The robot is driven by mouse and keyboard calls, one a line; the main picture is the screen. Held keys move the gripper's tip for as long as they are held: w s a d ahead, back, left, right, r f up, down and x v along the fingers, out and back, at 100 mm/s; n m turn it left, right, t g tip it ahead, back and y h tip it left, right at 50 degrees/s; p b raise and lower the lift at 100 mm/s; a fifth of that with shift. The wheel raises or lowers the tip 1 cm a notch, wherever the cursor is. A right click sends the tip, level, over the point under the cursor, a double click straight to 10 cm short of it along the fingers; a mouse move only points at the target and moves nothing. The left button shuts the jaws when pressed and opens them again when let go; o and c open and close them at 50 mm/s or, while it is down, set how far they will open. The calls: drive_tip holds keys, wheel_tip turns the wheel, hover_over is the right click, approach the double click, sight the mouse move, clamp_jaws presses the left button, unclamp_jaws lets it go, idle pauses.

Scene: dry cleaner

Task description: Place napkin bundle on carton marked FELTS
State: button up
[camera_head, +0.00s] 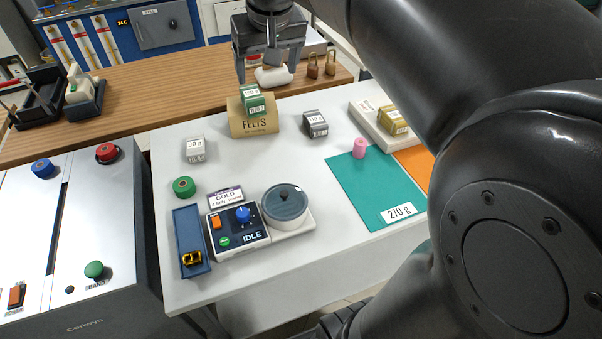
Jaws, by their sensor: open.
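The tan carton marked FELTS (262,128) stands at the back of the white table. A small green labelled block (252,105) rests on top of it, tilted to the picture. It looks like a wrapped bundle, but I cannot tell for sure that it is the napkin bundle. Similar grey (315,124), pale grey (194,149) and gold (393,119) labelled blocks stand elsewhere. My gripper (266,76) is open, pointing down, above and behind the carton in the picture. A white rounded object (273,77) shows between its fingers; I cannot tell its distance from them.
A scale with a round lidded pan (284,203) and a blue tray (191,235) are at the front left. A teal mat (372,190) with a pink piece (360,147) lies right. A wooden counter (150,92) runs behind. My arm hides the right side.

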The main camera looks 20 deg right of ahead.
drive_tip(key=s+f, duration=0.6)
drive_tip(key=s, duration=0.3)
drive_tip(key=s+f+t, duration=0.1)
drive_tip(key=s+f, duration=0.5)
drive_tip(key=s, duration=0.3)
drive_tip(key=shift+s+a+t, duration=0.25)
drive_tip(key=shift+a+t, duration=0.05)
drive_tip(key=shift+a, duration=0.05)
